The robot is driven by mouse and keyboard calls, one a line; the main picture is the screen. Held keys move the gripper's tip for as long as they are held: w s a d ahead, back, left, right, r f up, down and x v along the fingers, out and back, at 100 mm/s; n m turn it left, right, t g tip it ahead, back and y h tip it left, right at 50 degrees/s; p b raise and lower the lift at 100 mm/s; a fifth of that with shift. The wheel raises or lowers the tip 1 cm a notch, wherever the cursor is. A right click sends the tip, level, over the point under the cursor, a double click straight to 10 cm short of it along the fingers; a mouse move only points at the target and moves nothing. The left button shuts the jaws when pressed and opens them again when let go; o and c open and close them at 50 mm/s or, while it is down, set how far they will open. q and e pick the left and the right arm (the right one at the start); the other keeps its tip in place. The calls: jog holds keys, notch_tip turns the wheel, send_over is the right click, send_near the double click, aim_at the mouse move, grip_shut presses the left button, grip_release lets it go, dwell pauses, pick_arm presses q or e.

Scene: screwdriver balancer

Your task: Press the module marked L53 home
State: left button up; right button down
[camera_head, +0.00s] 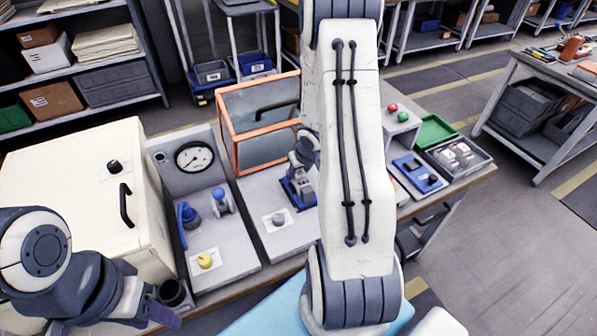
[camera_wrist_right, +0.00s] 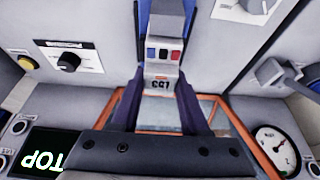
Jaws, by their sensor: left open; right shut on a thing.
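The module marked L53 (camera_wrist_right: 163,70) is a grey block with red, dark and blue patches; its label appears upside down in the right wrist view. My right gripper (camera_wrist_right: 161,88) is shut on it, one dark finger on each side. Blue surfaces show beside and behind the module, and how far it sits in them cannot be told. In the head view my right gripper (camera_head: 300,178) is low over the grey bench unit at a blue part (camera_head: 297,196), partly hidden by my right arm. My left gripper (camera_head: 155,308) is open and empty at the bench's front left.
An orange-framed clear box (camera_head: 258,125) stands behind the right gripper. A gauge panel (camera_head: 193,157) with blue levers and a yellow knob (camera_head: 205,261) is to the left, beside a cream cabinet (camera_head: 75,215). A green tray (camera_head: 435,131) and a blue box (camera_head: 418,175) lie right.

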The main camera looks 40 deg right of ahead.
jog(key=shift+f, duration=0.3)
dwell(0.4)
jog(key=shift+w, duration=0.1)
dwell(0.4)
jog(key=c, duration=0.7)
grip_release()
jog(key=o, duration=0.4)
jog(key=p+v, duration=0.5)
jog(key=v, duration=0.5)
jog(key=shift+s+r+p, duration=0.15)
jog(key=shift+s+p, duration=0.1)
jog(key=shift+p, duration=0.1)
jog(key=shift+w+a, duration=0.1)
